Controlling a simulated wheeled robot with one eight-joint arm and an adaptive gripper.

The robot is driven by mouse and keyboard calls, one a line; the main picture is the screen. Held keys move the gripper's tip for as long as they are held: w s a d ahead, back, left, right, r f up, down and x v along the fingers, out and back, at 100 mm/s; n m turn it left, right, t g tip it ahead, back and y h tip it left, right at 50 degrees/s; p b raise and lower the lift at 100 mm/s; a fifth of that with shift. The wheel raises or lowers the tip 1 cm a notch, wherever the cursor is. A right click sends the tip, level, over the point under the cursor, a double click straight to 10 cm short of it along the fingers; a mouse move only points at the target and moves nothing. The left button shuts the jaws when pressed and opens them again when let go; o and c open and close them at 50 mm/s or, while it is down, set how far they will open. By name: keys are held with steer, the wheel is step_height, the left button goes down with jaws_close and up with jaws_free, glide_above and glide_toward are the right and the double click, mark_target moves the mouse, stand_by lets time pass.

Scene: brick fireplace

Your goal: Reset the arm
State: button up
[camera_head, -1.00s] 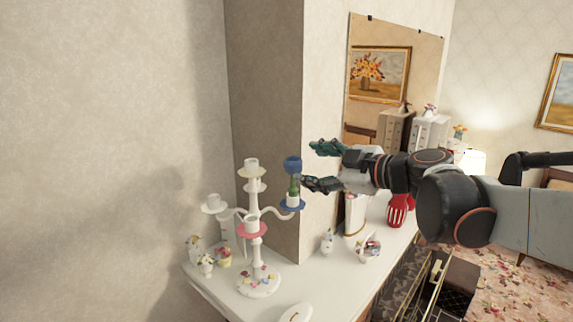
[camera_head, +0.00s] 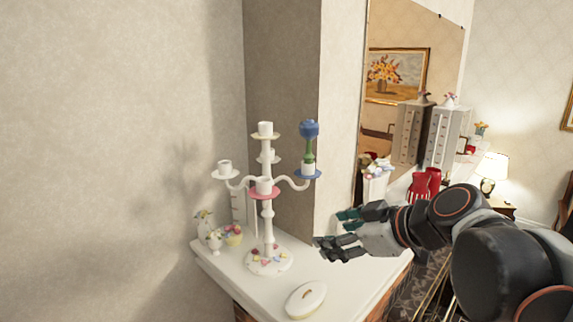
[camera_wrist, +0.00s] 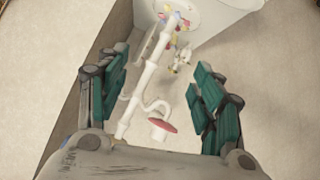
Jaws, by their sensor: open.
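My gripper (camera_head: 338,232) is open and empty in the head view, above the white mantel shelf (camera_head: 345,291) and to the right of a white candelabra (camera_head: 268,222). The candelabra stands upright with several arms and coloured drip dishes. A blue and green object (camera_head: 309,145) stands upright in its right cup, over a blue dish, apart from my gripper. In the wrist view my gripper (camera_wrist: 158,105) has its green-padded fingers spread wide. The candelabra (camera_wrist: 150,72) shows between and beyond them.
A white oval box (camera_head: 306,299) lies at the shelf's front. Small flower ornaments (camera_head: 232,235) stand left of the candelabra. A wall corner (camera_head: 283,120) juts out behind it. A mirror (camera_head: 408,90), red vases (camera_head: 424,185) and a lamp (camera_head: 490,168) are to the right.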

steer(key=s+d+f+m+h+b, duration=0.2)
steer(key=s+f+b, duration=0.3)
steer(key=f, duration=0.5)
steer(key=s+d+f+m+g+h+b, duration=0.1)
steer(key=s+d+f+m+h+b, duration=0.1)
steer(key=s+d+f+m+b, duration=0.2)
steer(key=s+d+f+m+g+h+b, duration=0.1)
steer(key=s+d+f+m+h+b, duration=0.2)
steer(key=f+b, duration=0.6)
step_height(320, 180, down, 9)
steer(key=s+m, duration=0.2)
steer(key=shift+s, duration=0.3)
